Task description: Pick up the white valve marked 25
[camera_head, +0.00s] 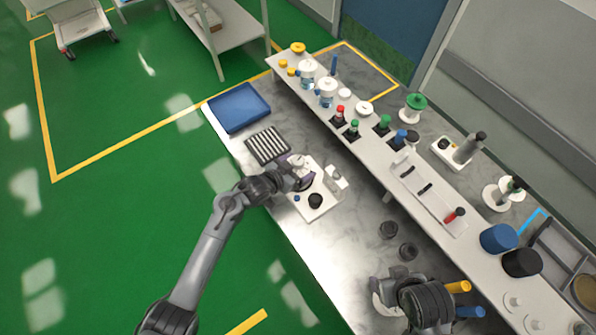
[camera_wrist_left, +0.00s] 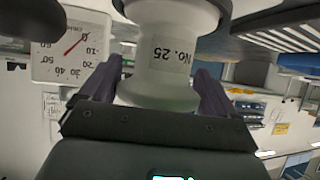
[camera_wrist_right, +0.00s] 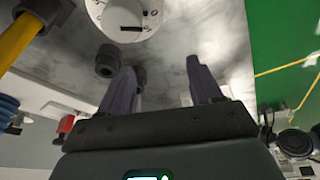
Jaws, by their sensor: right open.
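The white valve marked No. 25 (camera_wrist_left: 160,78) is between the two fingers of my left gripper in the left wrist view. Its label shows upside down, and a dark ring lies above it. My left gripper (camera_wrist_left: 158,92) is shut on it, a finger against each side. In the head view the left gripper (camera_head: 302,181) is over the white plate (camera_head: 325,208), and the valve (camera_head: 298,160) shows only partly. I cannot tell whether it is clear of its support. My right gripper (camera_wrist_right: 165,78) is open and empty above the grey bench top.
A ribbed dark rack (camera_head: 268,145) and a blue tray (camera_head: 239,108) are left of the valve. A white dial gauge (camera_wrist_left: 72,45) is close to the left gripper. The raised shelf (camera_head: 372,160) carries several bottles. Two dark cylinders (camera_head: 388,229) (camera_head: 408,251) stand near the right arm.

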